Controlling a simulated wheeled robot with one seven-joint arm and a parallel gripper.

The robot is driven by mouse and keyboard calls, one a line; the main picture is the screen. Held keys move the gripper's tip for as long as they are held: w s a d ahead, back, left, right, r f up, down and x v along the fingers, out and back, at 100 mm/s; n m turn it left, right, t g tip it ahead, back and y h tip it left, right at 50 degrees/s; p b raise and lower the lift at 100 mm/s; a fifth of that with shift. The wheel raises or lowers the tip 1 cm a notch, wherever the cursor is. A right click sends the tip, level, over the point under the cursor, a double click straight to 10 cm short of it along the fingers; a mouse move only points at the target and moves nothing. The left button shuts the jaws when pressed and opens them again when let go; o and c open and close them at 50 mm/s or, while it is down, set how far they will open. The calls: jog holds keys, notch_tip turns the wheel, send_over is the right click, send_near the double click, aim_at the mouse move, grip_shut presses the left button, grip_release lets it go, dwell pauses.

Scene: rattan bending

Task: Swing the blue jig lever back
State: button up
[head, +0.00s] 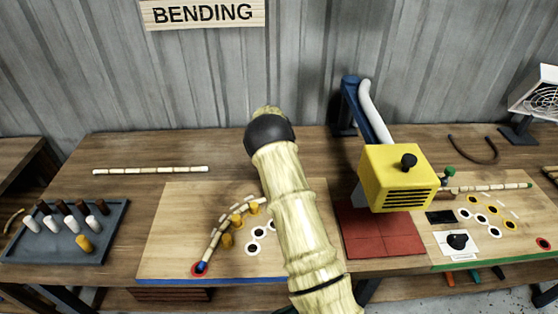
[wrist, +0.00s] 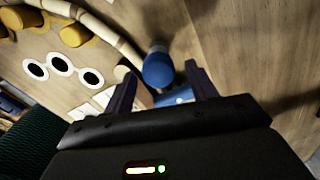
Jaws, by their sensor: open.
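The blue jig lever's upright knob (wrist: 157,68) shows in the wrist view beside a bent rattan cane (wrist: 112,38). A blue part also shows under the knob, between my fingers. My gripper (wrist: 161,82) is open, with its dark fingertips to either side of the knob's lower part; I cannot tell whether they touch it. In the head view my arm hides the lever and my gripper. There, the cane (head: 215,240) curves along orange pegs (head: 236,221) on the left jig board (head: 165,235).
A yellow machine (head: 395,178) on a red mat (head: 362,228) stands right of my arm. A second board with a green knob (head: 449,170) lies further right. A peg tray (head: 105,240) and a straight cane (head: 150,171) are at left. Bare bench (head: 110,188) lies between them.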

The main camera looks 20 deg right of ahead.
notch_tip(320, 180, up, 17)
jog(key=b, duration=0.2)
jog(key=shift+b, duration=0.35)
jog(key=shift+s, duration=0.15)
jog(key=s+a+f+n+t, duration=0.1)
jog(key=s+a+n, duration=0.3)
jog(key=s+n, duration=0.4)
jog(key=s+a+f+n, duration=0.1)
jog(key=s+a+n, duration=0.3)
jog(key=s+n, duration=0.4)
jog(key=s+a+n+t, duration=0.1)
jog(key=s+a+n, duration=0.3)
jog(key=s+n, duration=0.4)
jog(key=s, duration=0.7)
jog(key=shift+s+a+f+n+t, duration=0.2)
jog(key=shift+s+f+n+t, duration=0.1)
jog(key=shift+s+f+n, duration=0.1)
